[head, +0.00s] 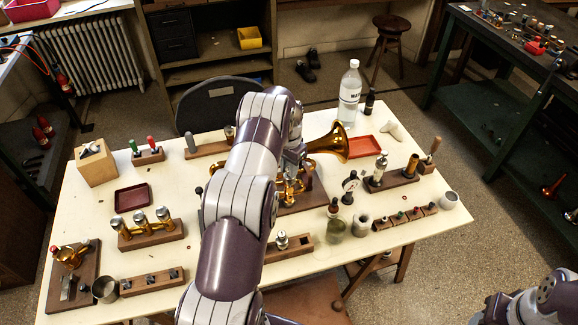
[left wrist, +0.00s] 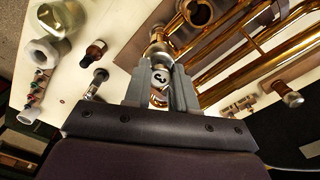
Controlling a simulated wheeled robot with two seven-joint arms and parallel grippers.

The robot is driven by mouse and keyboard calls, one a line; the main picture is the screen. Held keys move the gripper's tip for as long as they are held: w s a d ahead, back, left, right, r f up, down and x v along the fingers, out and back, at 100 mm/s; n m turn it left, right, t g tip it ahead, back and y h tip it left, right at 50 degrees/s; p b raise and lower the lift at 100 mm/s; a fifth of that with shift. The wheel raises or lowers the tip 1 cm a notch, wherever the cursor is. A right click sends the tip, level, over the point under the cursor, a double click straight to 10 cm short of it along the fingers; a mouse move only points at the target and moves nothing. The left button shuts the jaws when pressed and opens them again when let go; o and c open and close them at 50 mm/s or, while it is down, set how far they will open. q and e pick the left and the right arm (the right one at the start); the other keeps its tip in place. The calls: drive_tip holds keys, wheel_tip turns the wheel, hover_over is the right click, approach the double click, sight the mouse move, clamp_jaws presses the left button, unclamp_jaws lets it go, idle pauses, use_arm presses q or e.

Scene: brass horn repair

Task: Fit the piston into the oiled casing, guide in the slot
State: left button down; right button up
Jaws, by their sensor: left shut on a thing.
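My left gripper (left wrist: 158,72) is shut on a piston (left wrist: 160,78) marked with a 3, seen end-on between the fingers. A silver casing top (left wrist: 157,50) lies just beyond the fingertips; I cannot tell whether the piston is in it or only in line with it. An open round casing mouth (left wrist: 198,12) shows beside it among the brass tubes. In the head view the brass horn (head: 330,145) rests on a wooden stand at mid-table, and my left arm hides much of it. The guide and slot are not visible. My right gripper is out of view.
Valve block (head: 152,236) and dark tray (head: 132,197) are left.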

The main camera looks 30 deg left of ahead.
use_arm(q)
drive_tip(key=shift+f, duration=0.35)
drive_tip(key=c, duration=0.8)
unclamp_jaws()
drive_tip(key=shift+c, duration=0.2)
drive_tip(key=shift+r, duration=0.1)
drive_tip(key=shift+r+b, duration=0.35)
wheel_tip(320, 180, up, 4)
drive_tip(key=shift+b, duration=0.75)
wheel_tip(320, 180, up, 8)
drive_tip(key=p, duration=0.6)
